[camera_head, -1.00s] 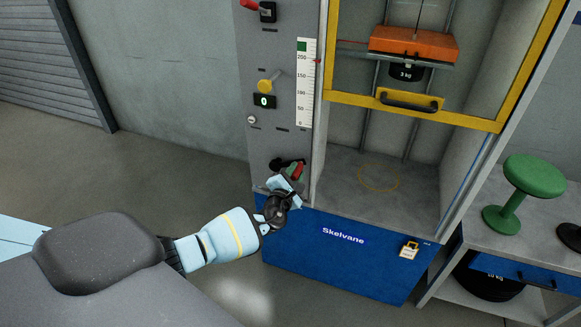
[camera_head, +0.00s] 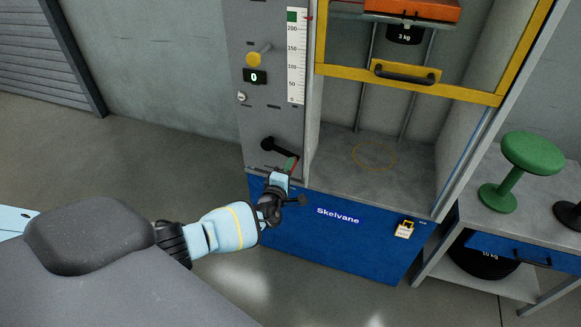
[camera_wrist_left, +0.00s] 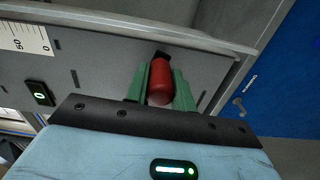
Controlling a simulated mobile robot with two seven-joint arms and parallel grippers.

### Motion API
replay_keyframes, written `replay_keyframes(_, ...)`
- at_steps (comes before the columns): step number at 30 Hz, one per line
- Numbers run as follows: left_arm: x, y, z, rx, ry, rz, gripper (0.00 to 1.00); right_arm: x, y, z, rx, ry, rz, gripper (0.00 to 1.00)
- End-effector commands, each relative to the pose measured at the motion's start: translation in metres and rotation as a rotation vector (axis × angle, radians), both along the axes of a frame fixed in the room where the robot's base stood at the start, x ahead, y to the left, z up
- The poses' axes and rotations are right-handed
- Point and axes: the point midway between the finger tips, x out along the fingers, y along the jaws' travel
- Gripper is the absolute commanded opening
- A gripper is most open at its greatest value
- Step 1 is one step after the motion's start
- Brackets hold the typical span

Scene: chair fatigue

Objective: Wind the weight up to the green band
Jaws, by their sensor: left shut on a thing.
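The orange carriage (camera_head: 412,10) with the black 3 kg weight (camera_head: 404,35) hangs high inside the cabinet, its top cut off by the picture edge. The scale (camera_head: 297,65) stands on the grey panel, with the green band (camera_head: 292,16) above the 200 mark. A small red pointer (camera_head: 309,17) sits about level with the band. The black crank (camera_head: 268,145) is low on the panel, its arm pointing right and down. My left gripper (camera_head: 289,168) is shut on the crank's red grip, which shows between the green fingers in the left wrist view (camera_wrist_left: 160,80). My right gripper is not in view.
A yellow-framed door (camera_head: 345,72) with a black handle crosses the cabinet front above the bare floor with its yellow ring (camera_head: 374,155). A yellow knob (camera_head: 254,59) and a display reading 0 (camera_head: 254,76) are above the crank. A green stool (camera_head: 520,170) stands on the right bench.

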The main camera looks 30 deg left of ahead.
Motion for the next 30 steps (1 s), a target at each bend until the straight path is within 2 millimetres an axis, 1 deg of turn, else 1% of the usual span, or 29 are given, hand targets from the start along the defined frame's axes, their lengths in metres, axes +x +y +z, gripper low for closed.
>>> replay_keyframes(1, -0.0035, -0.0006, -0.0087, 0.008, 0.015, -0.002, 0.00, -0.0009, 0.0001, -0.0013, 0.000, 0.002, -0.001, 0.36)
replay_keyframes(16, -0.0043, 0.0013, -0.0105, 0.023, 0.021, 0.000, 0.00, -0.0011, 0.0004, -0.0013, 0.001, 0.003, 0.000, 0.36)
replay_keyframes(17, -0.0044, 0.0014, -0.0106, 0.023, 0.021, 0.000, 0.26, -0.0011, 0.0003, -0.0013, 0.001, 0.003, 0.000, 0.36)
replay_keyframes(21, -0.0038, 0.0016, -0.0095, 0.022, 0.019, 0.001, 0.44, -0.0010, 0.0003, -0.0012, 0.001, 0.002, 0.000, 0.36)
replay_keyframes(22, -0.0036, 0.0016, -0.0089, 0.023, 0.018, 0.001, 0.46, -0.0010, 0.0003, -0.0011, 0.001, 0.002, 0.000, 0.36)
replay_keyframes(30, -0.0023, 0.0016, -0.0052, 0.023, 0.012, 0.001, 0.46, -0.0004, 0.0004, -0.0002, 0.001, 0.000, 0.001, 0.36)
